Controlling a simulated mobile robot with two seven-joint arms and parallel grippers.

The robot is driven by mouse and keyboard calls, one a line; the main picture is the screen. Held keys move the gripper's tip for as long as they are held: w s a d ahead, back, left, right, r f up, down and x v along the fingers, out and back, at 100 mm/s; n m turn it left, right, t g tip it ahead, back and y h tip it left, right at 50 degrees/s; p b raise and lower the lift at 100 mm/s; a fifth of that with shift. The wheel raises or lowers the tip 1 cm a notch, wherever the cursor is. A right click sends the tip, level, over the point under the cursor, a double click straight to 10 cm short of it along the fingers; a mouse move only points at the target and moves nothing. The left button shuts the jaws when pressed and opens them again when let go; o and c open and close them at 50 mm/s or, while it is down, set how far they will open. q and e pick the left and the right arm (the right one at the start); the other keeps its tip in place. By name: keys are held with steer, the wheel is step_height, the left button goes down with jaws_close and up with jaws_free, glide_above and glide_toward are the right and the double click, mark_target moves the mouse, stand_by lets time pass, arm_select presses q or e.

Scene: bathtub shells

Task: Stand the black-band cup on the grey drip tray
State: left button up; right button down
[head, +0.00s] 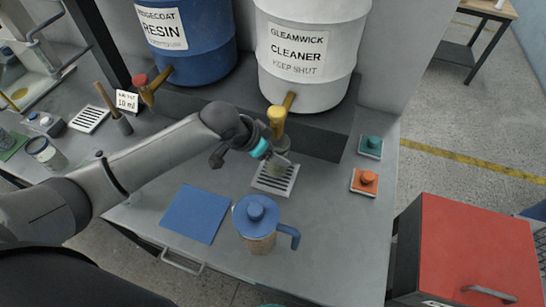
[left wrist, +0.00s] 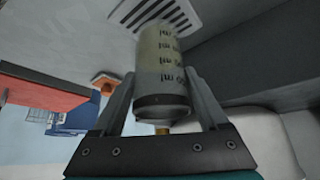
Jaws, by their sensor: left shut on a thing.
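My left gripper (head: 277,158) is shut on the black-band cup (left wrist: 160,62), a clear cup with printed markings and a dark band at the end nearer the camera in the left wrist view. Its two fingers (left wrist: 160,88) lie on either side of the cup. In the head view the cup (head: 276,170) is mostly hidden by the gripper, below the brass tap of the white drum. The slotted grey drip tray (head: 268,189) lies under it and also shows in the left wrist view (left wrist: 180,10). I cannot tell whether the cup's base touches the tray. My right gripper is not in view.
The white CLEANER drum (head: 305,85) and blue RESIN drum (head: 190,65) stand behind on a dark ledge. A blue-lidded jug (head: 258,218) and blue mat (head: 194,213) are in front. Orange (head: 366,181) and teal (head: 371,145) knobbed blocks sit right. Another slotted tray (head: 89,119) lies left.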

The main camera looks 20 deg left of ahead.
arm_select(q)
steer(key=shift+f, duration=1.4)
steer(key=o, duration=1.4)
steer(key=shift+f, duration=0.1)
steer(key=shift+r, duration=0.2)
steer(key=p+v, duration=0.1)
steer(key=v, duration=1.1)
steer(key=shift+p, duration=0.35)
steer(key=shift+s+a+f, duration=0.1)
